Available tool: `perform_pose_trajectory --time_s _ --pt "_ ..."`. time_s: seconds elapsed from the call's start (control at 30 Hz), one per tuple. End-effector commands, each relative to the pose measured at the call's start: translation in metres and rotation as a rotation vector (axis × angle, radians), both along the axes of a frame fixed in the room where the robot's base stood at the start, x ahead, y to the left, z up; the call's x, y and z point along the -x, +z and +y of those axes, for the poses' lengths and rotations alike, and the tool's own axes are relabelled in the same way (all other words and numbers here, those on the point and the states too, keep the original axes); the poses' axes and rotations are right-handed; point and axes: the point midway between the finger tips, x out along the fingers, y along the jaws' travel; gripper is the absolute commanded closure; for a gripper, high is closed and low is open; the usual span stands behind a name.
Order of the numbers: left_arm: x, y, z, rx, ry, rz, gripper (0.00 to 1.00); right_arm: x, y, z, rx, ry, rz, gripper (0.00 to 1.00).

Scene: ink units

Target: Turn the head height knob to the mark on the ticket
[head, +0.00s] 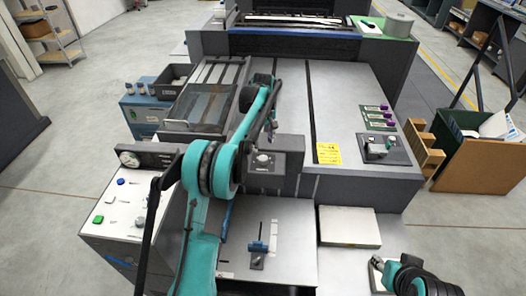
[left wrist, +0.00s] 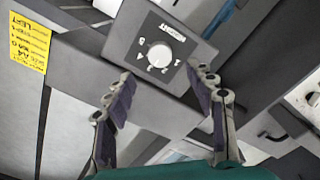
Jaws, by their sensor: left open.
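The head height knob (left wrist: 160,54) is a round white dial on a dark panel (left wrist: 180,28) with small white marks around it. In the head view the knob (head: 263,159) faces forward on a dark box above the front deck. The yellow ticket (head: 328,153) is stuck to the machine just right of that box. It also shows in the left wrist view (left wrist: 27,45), its writing turned and only partly legible. My left gripper (left wrist: 162,78) is open, its fingers apart on either side of the knob panel, with nothing between them. My right gripper (head: 379,263) is at the lower right, its fingers unclear.
A small blue-handled slider (head: 258,247) stands on the front deck. A white control panel (head: 118,208) with buttons is at the left. A pale block (head: 348,227) lies right of the deck.

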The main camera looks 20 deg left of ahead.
Motion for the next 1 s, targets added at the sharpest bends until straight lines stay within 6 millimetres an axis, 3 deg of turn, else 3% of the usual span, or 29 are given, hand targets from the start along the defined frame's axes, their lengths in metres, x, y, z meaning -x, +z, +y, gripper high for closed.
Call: perform_pose_trajectory --time_s 0.5,0.9,1.0 --pt "-0.001 -0.071 0.001 0.000 0.006 0.004 0.45 0.000 -0.017 0.000 0.000 0.000 0.000 0.60" --pt "-0.001 -0.080 0.001 0.000 0.006 0.004 0.45 0.000 -0.018 0.000 0.000 0.000 0.000 0.60" --pt "-0.001 -0.080 0.001 0.000 0.006 0.004 0.68 0.000 -0.018 0.000 0.000 0.000 0.000 0.60"
